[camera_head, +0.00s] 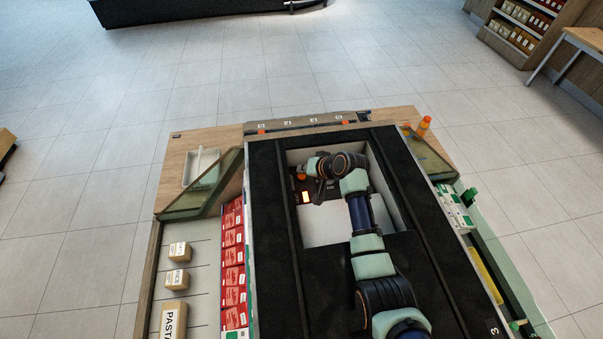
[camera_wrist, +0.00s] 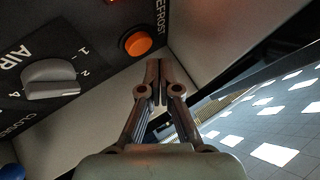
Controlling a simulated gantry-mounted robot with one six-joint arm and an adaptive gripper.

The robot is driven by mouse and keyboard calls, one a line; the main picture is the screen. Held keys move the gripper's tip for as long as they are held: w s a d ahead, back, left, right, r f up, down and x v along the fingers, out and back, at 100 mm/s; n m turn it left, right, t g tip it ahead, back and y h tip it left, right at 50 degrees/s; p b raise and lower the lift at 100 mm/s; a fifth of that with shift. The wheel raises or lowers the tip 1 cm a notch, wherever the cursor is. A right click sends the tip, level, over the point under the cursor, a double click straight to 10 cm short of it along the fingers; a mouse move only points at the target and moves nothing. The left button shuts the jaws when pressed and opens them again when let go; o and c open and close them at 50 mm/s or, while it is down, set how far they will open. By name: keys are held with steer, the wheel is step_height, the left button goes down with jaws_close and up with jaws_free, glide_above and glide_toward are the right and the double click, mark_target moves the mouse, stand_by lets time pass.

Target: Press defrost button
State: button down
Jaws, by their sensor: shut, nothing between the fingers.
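The defrost button is an orange round button (camera_wrist: 137,42) on a dark control panel (camera_wrist: 98,62) in the wrist view, beside white lettering that reads "EFROST" where visible. My gripper (camera_wrist: 156,64) is shut and empty, its fingertips just below and to the right of the button in the picture. I cannot tell how far the tips are from the panel, but they do not cover the button. In the head view my gripper (camera_head: 321,190) is small and partly hidden by my arm, close to the panel with a lit display (camera_head: 306,197).
A grey AIR knob (camera_wrist: 50,78) with numbered marks sits left of the button. Part of a blue round thing (camera_wrist: 12,171) shows at the lower left. Pale walls (camera_head: 320,228) enclose the recess around my arm. Red boxes (camera_head: 233,255) and tan packages (camera_head: 177,279) stand on the left shelves.

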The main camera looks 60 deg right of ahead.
mark_target(303, 177)
steer(key=shift+r+p, duration=1.3)
steer(key=shift+r, duration=0.65)
steer(key=shift+r, duration=0.1)
